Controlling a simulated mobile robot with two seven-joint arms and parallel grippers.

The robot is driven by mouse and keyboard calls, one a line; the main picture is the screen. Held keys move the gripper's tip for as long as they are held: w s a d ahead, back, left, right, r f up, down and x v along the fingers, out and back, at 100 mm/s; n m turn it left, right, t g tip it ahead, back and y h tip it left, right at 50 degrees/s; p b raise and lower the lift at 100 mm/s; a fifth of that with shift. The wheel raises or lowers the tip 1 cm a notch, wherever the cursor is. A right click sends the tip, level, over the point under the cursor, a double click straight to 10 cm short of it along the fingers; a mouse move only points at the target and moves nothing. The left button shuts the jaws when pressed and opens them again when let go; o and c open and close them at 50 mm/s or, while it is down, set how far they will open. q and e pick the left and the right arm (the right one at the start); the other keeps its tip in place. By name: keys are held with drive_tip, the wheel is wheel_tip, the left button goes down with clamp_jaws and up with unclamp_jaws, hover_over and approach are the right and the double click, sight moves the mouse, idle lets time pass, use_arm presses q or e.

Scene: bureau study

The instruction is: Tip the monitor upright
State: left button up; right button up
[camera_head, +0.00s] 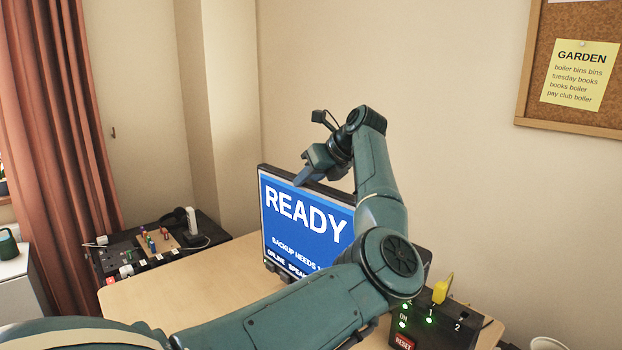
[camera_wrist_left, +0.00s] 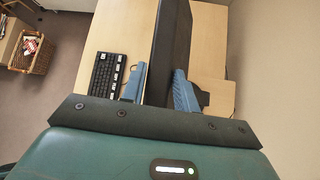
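The monitor (camera_head: 285,215) stands on the desk (camera_head: 190,290), its lit blue screen reading "READY". It looks close to upright; I cannot tell its exact lean. My left arm hides its lower right part. My left gripper (camera_head: 305,178) is at its top edge. In the left wrist view the monitor's dark edge (camera_wrist_left: 168,50) runs between the two blue fingers of my left gripper (camera_wrist_left: 160,90). The fingers lie close along both sides and appear shut on it. My right gripper is not in view.
A keyboard (camera_wrist_left: 106,75) lies on the desk. A black box with green lights (camera_head: 440,322) and a yellow plug (camera_head: 441,290) stands at the right. A dark unit (camera_head: 160,245) stands left of the desk. A wicker basket (camera_wrist_left: 30,53) is on the floor.

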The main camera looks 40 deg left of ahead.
use_arm(q)
drive_tip(key=o, duration=0.4)
drive_tip(key=shift+s+a+f, duration=0.15)
drive_tip(key=shift+s+a, duration=0.1)
drive_tip(key=shift+s, duration=0.15)
drive_tip(key=shift+w+d+r, duration=0.15)
drive_tip(key=shift+d+r, duration=0.2)
drive_tip(key=shift+d, duration=0.1)
drive_tip(key=b+v, duration=0.1)
drive_tip(key=v, duration=1)
drive_tip(key=shift+r, duration=0.1)
drive_tip(key=shift+d+r, duration=0.3)
drive_tip(key=shift+r, duration=0.05)
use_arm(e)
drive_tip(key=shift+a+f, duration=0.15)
use_arm(q)
drive_tip(key=shift+f, duration=0.1)
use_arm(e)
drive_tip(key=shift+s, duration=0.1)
